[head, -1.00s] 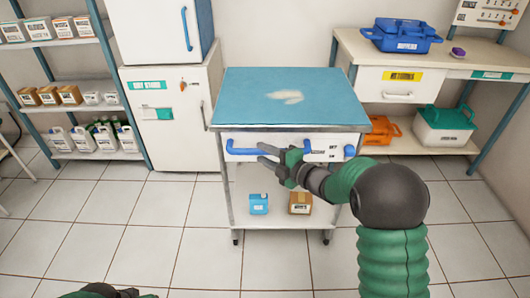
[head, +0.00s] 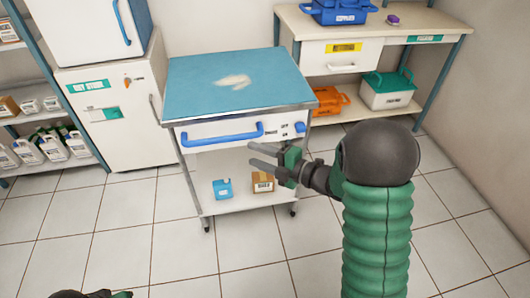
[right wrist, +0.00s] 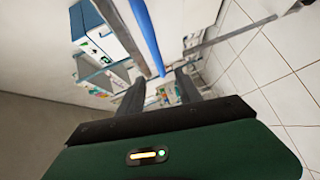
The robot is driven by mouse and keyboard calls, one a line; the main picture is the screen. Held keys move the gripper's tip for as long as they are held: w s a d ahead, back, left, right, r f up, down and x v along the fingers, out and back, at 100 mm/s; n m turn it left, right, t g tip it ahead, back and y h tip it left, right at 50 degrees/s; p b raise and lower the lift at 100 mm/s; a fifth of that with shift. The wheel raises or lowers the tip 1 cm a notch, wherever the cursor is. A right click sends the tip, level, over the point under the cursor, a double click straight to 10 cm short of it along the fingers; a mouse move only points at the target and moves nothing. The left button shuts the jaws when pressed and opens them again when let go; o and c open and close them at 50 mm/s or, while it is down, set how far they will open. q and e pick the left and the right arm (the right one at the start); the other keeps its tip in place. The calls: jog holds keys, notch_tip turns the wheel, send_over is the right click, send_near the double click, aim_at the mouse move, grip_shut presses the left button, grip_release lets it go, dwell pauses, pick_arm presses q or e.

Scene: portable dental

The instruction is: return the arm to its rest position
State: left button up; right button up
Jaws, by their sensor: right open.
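My right gripper (head: 262,156) is open, with nothing between its fingers. In the head view it is in front of the right part of the cart's drawer, just below the right end of the long blue handle (head: 222,136). In the right wrist view the two dark fingers (right wrist: 160,88) stand apart, and a blue bar (right wrist: 146,35) shows beyond them. I cannot tell the exact gap to the cart. My right arm (head: 376,225) comes up from the bottom right. Only a small dark piece of my left gripper (head: 95,294) shows at the bottom left edge.
The blue-topped cart (head: 195,90) has a pale patch on top, and a blue container (head: 222,188) and brown box (head: 262,182) below. A white fridge (head: 105,115) and shelf rack stand left. A bench (head: 400,22) stands behind right. Tiled floor is clear in front.

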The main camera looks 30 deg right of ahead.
jog(key=v, duration=0.3)
dwell(0.4)
notch_tip(320, 180, down, 7)
jog(key=s+m+g+h, duration=0.2)
jog(key=m+g+h, duration=0.3)
jog(key=m+h, duration=0.65)
jog(key=s+a+f+m+g+y, duration=0.2)
jog(key=s+a+m+g, duration=0.1)
jog(key=s+m, duration=0.3)
jog(key=s+a+f+m+g+y, duration=0.1)
jog(key=s+a+f+m+g, duration=0.2)
jog(key=s, duration=0.6)
notch_tip(320, 180, up, 31)
jog(key=m+p, duration=0.1)
jog(key=p, duration=3)
jog(key=shift+s+a+r+m+g, duration=0.15)
jog(key=shift+a+r+m+g, duration=0.05)
jog(key=shift+a+m+g, duration=0.2)
